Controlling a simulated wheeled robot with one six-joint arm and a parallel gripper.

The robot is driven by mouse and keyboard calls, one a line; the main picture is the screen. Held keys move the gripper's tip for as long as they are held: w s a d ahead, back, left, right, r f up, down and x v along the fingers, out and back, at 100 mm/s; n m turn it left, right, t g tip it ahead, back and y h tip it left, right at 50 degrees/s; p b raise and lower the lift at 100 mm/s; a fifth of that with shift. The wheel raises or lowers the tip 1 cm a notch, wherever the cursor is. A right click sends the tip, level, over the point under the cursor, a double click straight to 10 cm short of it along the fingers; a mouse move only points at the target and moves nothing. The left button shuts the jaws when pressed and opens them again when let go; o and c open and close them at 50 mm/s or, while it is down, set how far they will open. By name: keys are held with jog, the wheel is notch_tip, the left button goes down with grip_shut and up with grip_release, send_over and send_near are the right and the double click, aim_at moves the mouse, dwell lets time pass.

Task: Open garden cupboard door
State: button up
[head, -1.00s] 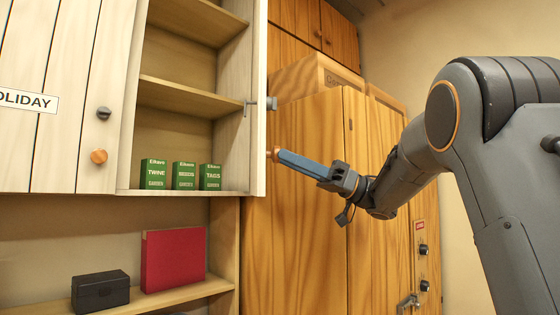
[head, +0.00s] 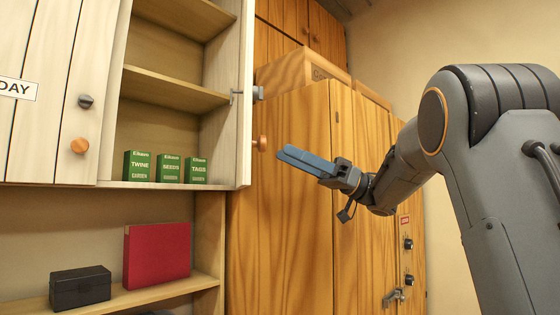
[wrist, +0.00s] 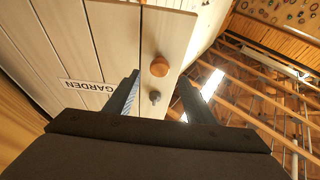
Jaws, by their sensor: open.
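The garden cupboard door (head: 245,120) is pale wood and stands swung open, seen nearly edge-on in the head view. Its orange round knob (head: 262,143) and dark latch knob (head: 258,93) face right. The wrist view shows the door's outer face (wrist: 110,40) with a GARDEN label (wrist: 87,87), the orange knob (wrist: 159,66) and the dark knob (wrist: 155,97). My gripper (head: 281,152) is open and empty. Its blue fingertips are just right of the orange knob, apart from it.
The open cupboard's shelves (head: 175,85) hold several green boxes (head: 170,168). To the left is a closed HOLIDAY door (head: 45,100). Below, a shelf (head: 130,297) carries a red binder (head: 158,254) and a black box (head: 80,288). A tall wooden cabinet (head: 285,220) stands behind my gripper.

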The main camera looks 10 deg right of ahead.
jog(key=b+v, duration=0.3)
jog(key=b, duration=0.4)
jog(key=shift+d+f, duration=0.1)
jog(key=shift+f, duration=0.05)
jog(key=shift+d+b, duration=0.1)
jog(key=shift+b, duration=0.35)
jog(key=shift+c, duration=0.2)
